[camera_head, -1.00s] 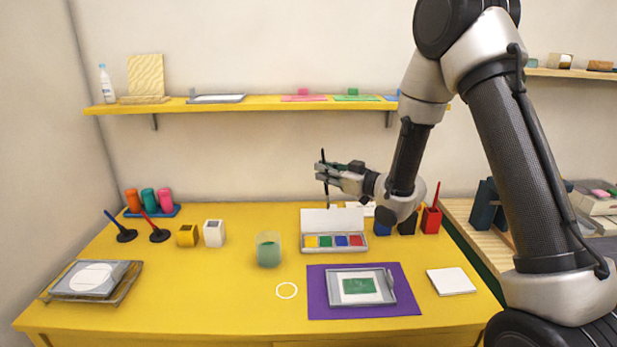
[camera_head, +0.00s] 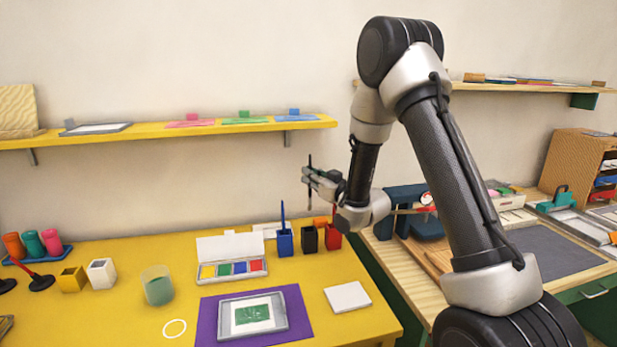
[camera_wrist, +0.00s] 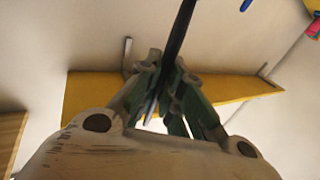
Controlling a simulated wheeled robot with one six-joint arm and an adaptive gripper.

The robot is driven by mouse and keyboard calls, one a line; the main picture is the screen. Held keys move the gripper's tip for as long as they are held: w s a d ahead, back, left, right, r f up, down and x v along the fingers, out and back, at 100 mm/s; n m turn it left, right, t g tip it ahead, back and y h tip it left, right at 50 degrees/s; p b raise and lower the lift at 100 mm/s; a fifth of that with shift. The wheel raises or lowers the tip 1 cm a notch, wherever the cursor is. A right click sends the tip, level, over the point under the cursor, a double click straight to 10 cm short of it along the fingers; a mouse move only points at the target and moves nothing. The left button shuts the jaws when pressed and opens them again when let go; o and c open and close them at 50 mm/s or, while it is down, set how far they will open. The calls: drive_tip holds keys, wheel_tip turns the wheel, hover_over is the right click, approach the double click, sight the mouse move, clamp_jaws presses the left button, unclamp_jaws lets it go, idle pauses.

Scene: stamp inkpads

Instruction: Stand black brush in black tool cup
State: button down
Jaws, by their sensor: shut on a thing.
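My gripper (camera_head: 312,178) is shut on the black brush (camera_head: 310,163) and holds it roughly upright in the air, above the back of the yellow table. In the wrist view the dark brush (camera_wrist: 177,38) runs between the fingers (camera_wrist: 165,90). The black tool cup (camera_head: 310,240) stands at the table's back right, below my gripper, between the blue and red cups. No brush shows in the black cup.
The blue cup (camera_head: 285,243) holds a blue brush, and the red cup (camera_head: 333,238) holds a red one. The open paint-box (camera_head: 232,268) lies left of the cups. A yellow shelf (camera_head: 170,133) hangs behind. A white pad (camera_head: 347,297) lies in front.

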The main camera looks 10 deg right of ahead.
sight(310, 210)
drive_tip(key=shift+a+f, duration=0.1)
drive_tip(key=shift+f, duration=5.85)
drive_tip(key=c, duration=1.5)
unclamp_jaws()
drive_tip(key=v, duration=1.2)
